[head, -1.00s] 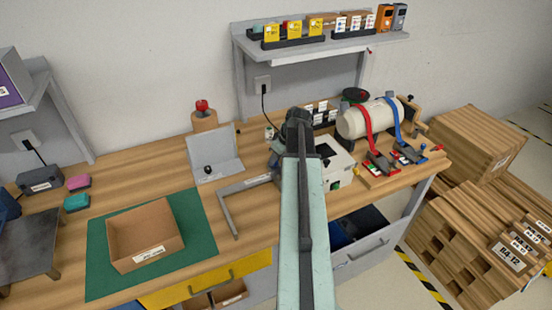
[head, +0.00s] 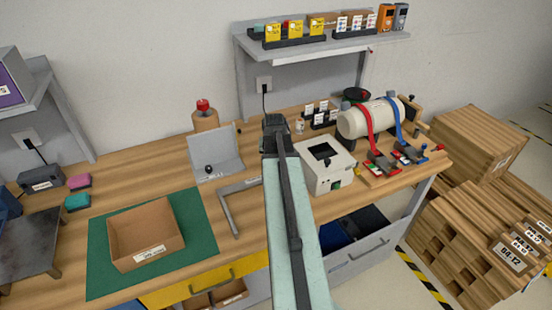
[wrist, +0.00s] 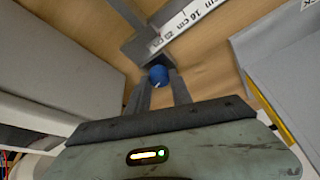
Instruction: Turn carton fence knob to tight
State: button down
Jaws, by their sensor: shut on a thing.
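In the wrist view, a blue round knob (wrist: 158,75) with a small white mark sits at a grey bar beside a white centimetre scale (wrist: 190,22). My gripper (wrist: 161,80) is shut on this knob, with one finger on each side. In the head view, a grey L-shaped fence (head: 232,212) lies on the bench, its right end running behind my arm. The blue knob and my gripper's fingers are hidden there by my arm. The words for the knob's settings cannot be read.
A grey angled plate (head: 215,150) with a black knob (head: 208,169) stands behind the fence. A white box-shaped machine (head: 325,165) is close to the right of my arm. An open carton (head: 146,232) lies on a green mat (head: 197,228) to the left.

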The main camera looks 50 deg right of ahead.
jog(key=m, duration=0.2)
jog(key=m+g+h, duration=0.1)
jog(key=m, duration=0.1)
jog(key=shift+w+m+g, duration=0.15)
jog(key=shift+m+g, duration=0.15)
jog(key=m+g, duration=0.1)
jog(key=m, duration=0.3)
jog(key=shift+w+m+g, duration=0.15)
jog(key=shift+m+g, duration=0.15)
jog(key=shift+g, duration=0.1)
jog(key=m, duration=0.2)
jog(key=m+g, duration=0.1)
jog(key=m, duration=0.1)
jog(key=shift+w+g, duration=0.1)
jog(key=shift+g, duration=0.2)
jog(key=shift+m+g+y, duration=0.6)
jog(key=shift+m+g, duration=0.1)
jog(key=shift+m, duration=1.4)
jog(key=c, duration=1.1)
grip_release()
jog(key=shift+c, duration=0.2)
